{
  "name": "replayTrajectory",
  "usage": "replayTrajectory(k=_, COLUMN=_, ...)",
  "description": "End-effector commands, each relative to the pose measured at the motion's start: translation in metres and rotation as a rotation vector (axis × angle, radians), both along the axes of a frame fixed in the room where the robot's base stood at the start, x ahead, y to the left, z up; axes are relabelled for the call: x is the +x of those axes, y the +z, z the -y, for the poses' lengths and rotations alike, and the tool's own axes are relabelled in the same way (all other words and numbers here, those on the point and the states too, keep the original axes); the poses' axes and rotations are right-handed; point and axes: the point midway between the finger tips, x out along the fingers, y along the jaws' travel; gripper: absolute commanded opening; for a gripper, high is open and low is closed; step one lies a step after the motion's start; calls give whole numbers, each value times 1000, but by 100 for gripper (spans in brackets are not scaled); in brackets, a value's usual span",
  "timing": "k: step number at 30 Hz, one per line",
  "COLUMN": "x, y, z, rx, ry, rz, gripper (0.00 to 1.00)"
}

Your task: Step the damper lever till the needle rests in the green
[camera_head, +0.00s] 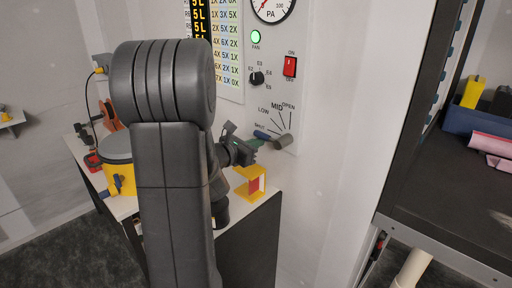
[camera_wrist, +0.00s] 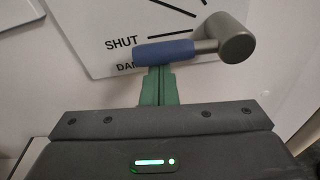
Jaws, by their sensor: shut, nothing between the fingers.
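The damper lever has a blue grip (camera_head: 262,135) and a grey hub (camera_head: 282,142) on the white wall panel. In the wrist view the blue grip (camera_wrist: 165,52) points left from the grey hub (camera_wrist: 236,38), just below the SHUT mark. My gripper (camera_wrist: 157,88) is shut and empty, its green fingers directly below the grip; I cannot tell whether they touch it. In the head view my gripper (camera_head: 258,141) is beside the lever, partly behind my arm. The PA gauge (camera_head: 272,8) is cut off by the top edge; its needle and green zone cannot be read clearly.
Above the lever are a lit green FAN lamp (camera_head: 256,37), a red switch (camera_head: 290,67) and a black knob (camera_head: 257,78). A yellow bracket (camera_head: 246,187) and yellow container (camera_head: 118,175) stand on the bench below. A dark shelf (camera_head: 440,170) is at right.

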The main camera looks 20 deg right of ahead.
Motion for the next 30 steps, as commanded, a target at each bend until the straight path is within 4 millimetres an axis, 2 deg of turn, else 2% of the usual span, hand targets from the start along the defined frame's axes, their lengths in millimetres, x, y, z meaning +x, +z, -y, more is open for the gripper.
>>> replayTrajectory(k=13, x=2, y=8, z=-1, rx=56, ry=0, rz=154, gripper=0)
replayTrajectory(k=30, x=-5, y=43, z=2, rx=250, ry=2, rz=625, gripper=0)
